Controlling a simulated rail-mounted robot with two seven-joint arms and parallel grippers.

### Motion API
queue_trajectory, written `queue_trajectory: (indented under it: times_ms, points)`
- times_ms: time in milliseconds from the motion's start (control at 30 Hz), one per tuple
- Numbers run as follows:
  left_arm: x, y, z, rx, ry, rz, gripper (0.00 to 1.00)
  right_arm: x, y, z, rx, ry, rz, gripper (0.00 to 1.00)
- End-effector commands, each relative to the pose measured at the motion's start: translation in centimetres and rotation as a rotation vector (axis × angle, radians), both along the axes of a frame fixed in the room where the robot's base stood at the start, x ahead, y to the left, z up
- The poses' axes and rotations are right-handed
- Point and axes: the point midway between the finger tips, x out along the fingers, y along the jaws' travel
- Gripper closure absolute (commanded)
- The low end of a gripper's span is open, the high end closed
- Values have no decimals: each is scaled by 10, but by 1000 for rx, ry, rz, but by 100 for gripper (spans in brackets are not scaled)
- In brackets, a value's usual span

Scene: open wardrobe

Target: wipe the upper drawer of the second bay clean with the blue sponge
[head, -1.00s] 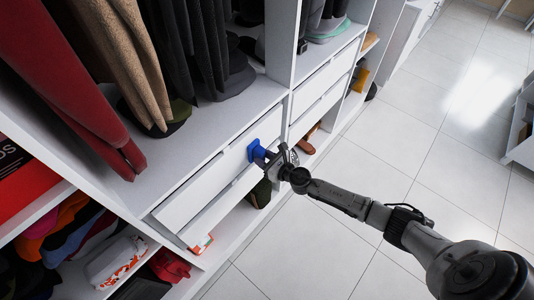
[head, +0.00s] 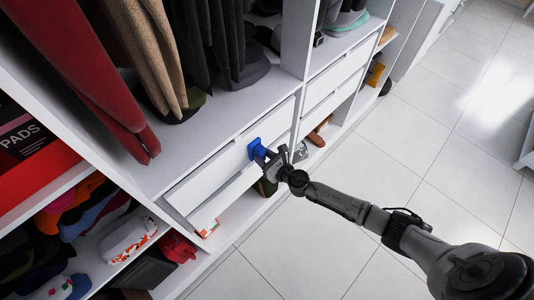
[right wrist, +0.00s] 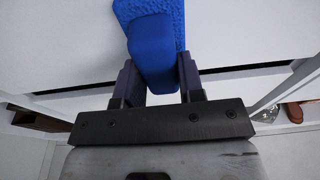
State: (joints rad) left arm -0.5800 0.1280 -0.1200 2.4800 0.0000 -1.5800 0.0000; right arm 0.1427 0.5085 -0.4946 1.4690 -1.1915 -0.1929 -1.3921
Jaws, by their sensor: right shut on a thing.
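The blue sponge (head: 256,149) is held in my right gripper (head: 266,156), which is shut on it. In the right wrist view the sponge (right wrist: 152,45) sits between the two fingers (right wrist: 157,82), its wide pad against or very close to a white front. The upper drawer (head: 215,177) of the bay has a white front, and the sponge is at its right part. A lower drawer front (head: 228,195) lies under it. No dirt can be made out on the upper front. My left gripper is not in view.
Clothes hang above the drawers, including a red garment (head: 85,75) and a brown one (head: 150,55). At left are a red box (head: 35,160) and shelves of folded things. Shoes (head: 320,130) stand at the bottom right. The tiled floor (head: 400,150) is clear.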

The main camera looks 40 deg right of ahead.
Motion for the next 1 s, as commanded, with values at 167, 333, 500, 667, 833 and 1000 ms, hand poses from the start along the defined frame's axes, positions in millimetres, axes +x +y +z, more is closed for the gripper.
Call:
queue_trajectory:
  times_ms: [167, 333, 500, 667, 833, 1000]
  points:
    - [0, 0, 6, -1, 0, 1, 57, -2, 14, 2, 2, -1, 2, 93]
    - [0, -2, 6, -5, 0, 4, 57, -3, 16, 1, 2, -1, 1, 93]
    - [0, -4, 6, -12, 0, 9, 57, -3, 16, 0, 1, -1, 1, 93]
    - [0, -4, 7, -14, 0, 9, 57, -12, 14, 0, 1, 1, 0, 93]
    - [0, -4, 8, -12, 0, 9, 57, -29, 11, 0, 0, 1, 1, 93]
    - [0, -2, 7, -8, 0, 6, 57, -44, 8, 0, 1, 1, 0, 93]
